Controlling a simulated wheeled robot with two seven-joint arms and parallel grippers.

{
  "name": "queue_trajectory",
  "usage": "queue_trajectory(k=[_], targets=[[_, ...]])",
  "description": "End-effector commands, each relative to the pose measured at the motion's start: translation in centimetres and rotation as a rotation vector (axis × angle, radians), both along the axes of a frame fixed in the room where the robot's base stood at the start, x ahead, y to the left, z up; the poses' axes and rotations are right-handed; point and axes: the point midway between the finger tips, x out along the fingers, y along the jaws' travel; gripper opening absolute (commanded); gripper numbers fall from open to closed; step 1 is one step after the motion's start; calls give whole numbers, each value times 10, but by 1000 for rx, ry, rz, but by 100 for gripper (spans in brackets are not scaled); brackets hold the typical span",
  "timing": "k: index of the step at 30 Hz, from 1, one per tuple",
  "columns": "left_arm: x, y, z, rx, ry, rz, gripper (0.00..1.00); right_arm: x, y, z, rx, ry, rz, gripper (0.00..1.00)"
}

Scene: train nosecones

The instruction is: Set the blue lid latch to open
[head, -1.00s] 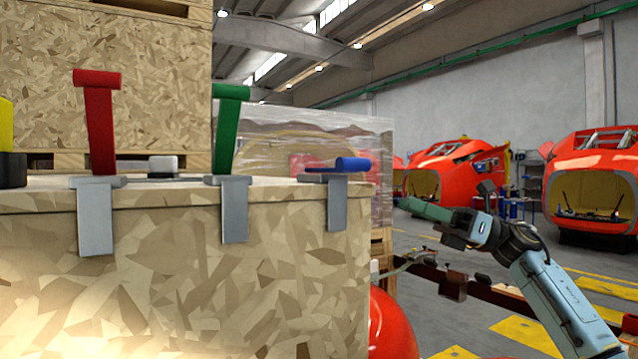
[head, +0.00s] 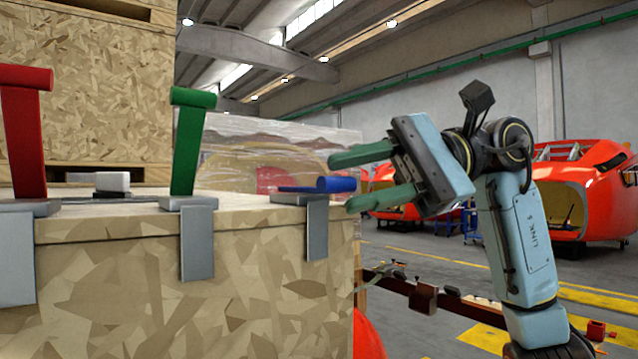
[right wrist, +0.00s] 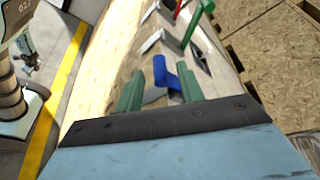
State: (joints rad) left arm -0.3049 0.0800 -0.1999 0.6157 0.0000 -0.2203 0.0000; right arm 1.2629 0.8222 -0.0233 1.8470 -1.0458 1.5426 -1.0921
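The blue lid latch (head: 325,185) sits at the right end of the wooden crate's top edge, its handle lying flat on its grey metal bracket (head: 317,230). My right gripper (head: 338,183) is open, its two green fingers pointing left at the blue handle from the right. In the right wrist view the blue latch (right wrist: 168,74) shows between and just ahead of the open fingertips (right wrist: 160,82). I cannot tell whether they touch it. My left gripper is not in view.
A green latch (head: 188,140) and a red latch (head: 26,130) stand upright farther left on the crate (head: 200,300). A small white-and-black block (head: 112,183) lies on the lid. Behind is a stacked crate (head: 90,80). Red nosecones (head: 585,195) stand far right.

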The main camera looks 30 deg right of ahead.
Motion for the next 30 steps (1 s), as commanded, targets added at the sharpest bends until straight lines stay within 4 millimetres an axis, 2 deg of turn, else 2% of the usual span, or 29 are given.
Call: queue_trajectory(k=[3,9,20,29,30], targets=[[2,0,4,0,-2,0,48,5,21,-4,0,0,4,38],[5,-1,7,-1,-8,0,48,11,41,-8,2,1,0,38],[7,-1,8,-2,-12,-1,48,12,46,-10,2,2,0,38],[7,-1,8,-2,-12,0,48,12,46,-10,2,2,0,0],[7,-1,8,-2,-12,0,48,12,46,-10,2,2,0,0]])
